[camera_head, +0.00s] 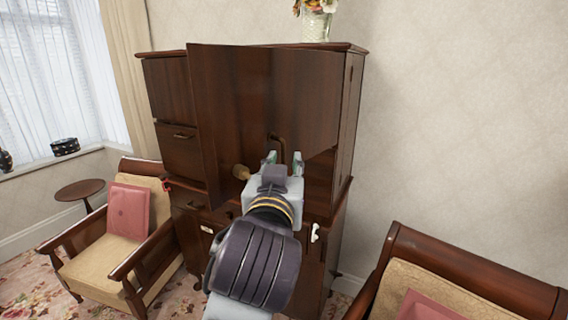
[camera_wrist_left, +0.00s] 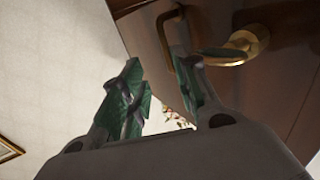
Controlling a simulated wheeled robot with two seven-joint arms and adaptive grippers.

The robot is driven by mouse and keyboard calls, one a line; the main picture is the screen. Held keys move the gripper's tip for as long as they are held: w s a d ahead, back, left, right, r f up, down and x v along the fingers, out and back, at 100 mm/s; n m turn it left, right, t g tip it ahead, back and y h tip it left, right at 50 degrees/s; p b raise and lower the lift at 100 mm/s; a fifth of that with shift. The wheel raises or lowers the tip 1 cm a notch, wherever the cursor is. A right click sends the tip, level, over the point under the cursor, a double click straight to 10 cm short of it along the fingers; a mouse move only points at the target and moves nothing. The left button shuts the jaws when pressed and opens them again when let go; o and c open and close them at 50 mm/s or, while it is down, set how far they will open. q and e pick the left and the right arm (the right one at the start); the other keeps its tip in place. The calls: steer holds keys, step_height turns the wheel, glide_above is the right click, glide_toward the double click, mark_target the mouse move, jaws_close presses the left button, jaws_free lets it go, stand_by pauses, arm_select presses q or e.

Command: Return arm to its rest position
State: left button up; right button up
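My left arm reaches up the middle of the head view to a dark wooden cabinet (camera_head: 172,90). My left gripper (camera_head: 284,160) is in front of a cabinet door (camera_head: 250,90) that stands swung outward. Its green-padded fingers are apart with nothing between them, as the left wrist view (camera_wrist_left: 155,85) shows. A curved brass handle (camera_head: 278,142) sits on the door just beyond the fingertips. In the left wrist view the handle (camera_wrist_left: 243,46) lies beside and partly behind the right-hand finger; whether they touch is unclear. My right gripper is not in view.
An armchair (camera_head: 88,262) with a pink cushion (camera_head: 129,211) stands left of the cabinet, and another armchair (camera_head: 480,285) at the lower right. A small round table (camera_head: 80,189) is at the far left. A flower vase (camera_head: 316,25) stands atop the cabinet.

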arm_select(q)
steer(key=shift+s+a, duration=0.15)
steer(key=shift+s, duration=0.15)
steer(key=shift+w, duration=0.1)
